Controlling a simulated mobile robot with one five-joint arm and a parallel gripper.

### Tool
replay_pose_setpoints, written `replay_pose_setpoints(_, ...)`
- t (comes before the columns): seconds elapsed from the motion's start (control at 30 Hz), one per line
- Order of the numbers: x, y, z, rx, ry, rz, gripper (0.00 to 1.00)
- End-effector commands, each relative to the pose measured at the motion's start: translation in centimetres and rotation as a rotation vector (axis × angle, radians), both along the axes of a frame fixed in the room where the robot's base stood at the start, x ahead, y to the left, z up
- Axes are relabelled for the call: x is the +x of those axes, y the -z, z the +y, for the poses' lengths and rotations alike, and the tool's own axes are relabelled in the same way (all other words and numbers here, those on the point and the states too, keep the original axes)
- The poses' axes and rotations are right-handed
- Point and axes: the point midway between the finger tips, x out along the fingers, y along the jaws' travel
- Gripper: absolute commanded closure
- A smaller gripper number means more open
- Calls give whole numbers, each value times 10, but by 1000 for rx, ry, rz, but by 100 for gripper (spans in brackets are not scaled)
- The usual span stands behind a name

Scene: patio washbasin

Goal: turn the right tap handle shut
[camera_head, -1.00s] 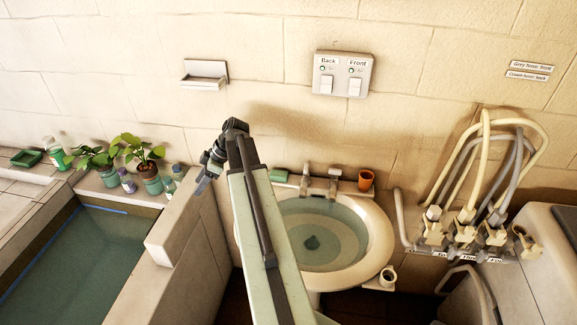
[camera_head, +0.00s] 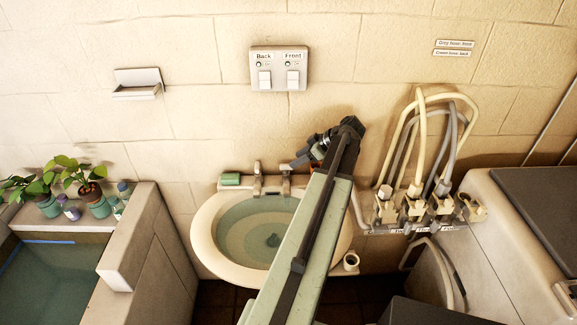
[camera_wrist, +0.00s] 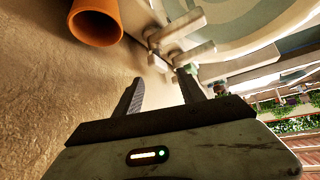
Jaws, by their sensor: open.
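The washbasin (camera_head: 205,232) holds water and has two metal taps at its back rim. The right tap (camera_head: 286,182) stands beside the left tap (camera_head: 257,184). My gripper (camera_head: 301,160) is just above and to the right of the right tap in the head view. In the wrist view my open gripper (camera_wrist: 160,92) has both fingers apart with nothing between them. I cannot tell whether a finger touches the right tap handle.
A green soap bar (camera_head: 230,179) lies left of the taps. Hoses on valves (camera_head: 415,207) are to the right. A switch plate (camera_head: 279,68) is above.

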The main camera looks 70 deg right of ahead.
Motion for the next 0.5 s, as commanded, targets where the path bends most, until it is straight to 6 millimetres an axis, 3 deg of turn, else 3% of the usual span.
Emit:
replay_pose_setpoints(0.03, 7, 13, 0, 0, -1, 0, 53)
replay_pose_setpoints(0.23, 34, 41, -2, 0, -1, 0, 53)
replay_pose_setpoints(0.5, 43, 43, -2, -1, 1, 0, 53)
